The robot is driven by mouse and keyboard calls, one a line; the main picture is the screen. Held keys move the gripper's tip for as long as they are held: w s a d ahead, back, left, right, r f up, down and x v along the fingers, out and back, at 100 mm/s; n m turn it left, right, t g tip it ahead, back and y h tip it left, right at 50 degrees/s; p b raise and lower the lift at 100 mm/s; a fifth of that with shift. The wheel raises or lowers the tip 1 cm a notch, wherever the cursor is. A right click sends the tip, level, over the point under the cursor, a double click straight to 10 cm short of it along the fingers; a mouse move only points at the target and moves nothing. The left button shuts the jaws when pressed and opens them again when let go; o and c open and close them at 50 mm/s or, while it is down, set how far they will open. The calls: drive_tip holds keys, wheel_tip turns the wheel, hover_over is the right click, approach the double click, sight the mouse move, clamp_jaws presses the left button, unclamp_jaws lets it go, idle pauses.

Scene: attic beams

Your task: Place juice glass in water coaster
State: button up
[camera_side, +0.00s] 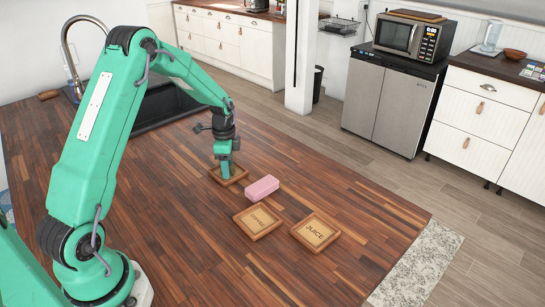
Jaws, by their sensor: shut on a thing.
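My gripper (225,165) points straight down over a wooden coaster (240,180) on the counter. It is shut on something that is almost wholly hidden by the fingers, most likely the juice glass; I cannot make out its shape. The coaster below has a raised rim; its label is covered, so I cannot read whether it is the water coaster. The fingertips are at or just above this coaster; contact cannot be told. No other glass shows on the counter.
A pink block (262,188) lies right of the coaster under my gripper. A coaster marked COFFEE (240,217) and one marked JUICE (315,248) lie nearer the front, both empty. A dark sink (160,108) is behind. The front right of the wooden counter (375,215) is clear.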

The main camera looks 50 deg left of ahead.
drive_tip(key=o, duration=0.8)
drive_tip(key=shift+c, duration=0.2)
wheel_tip(320, 180, up, 12)
drive_tip(key=shift+r, duration=0.1)
idle(0.5)
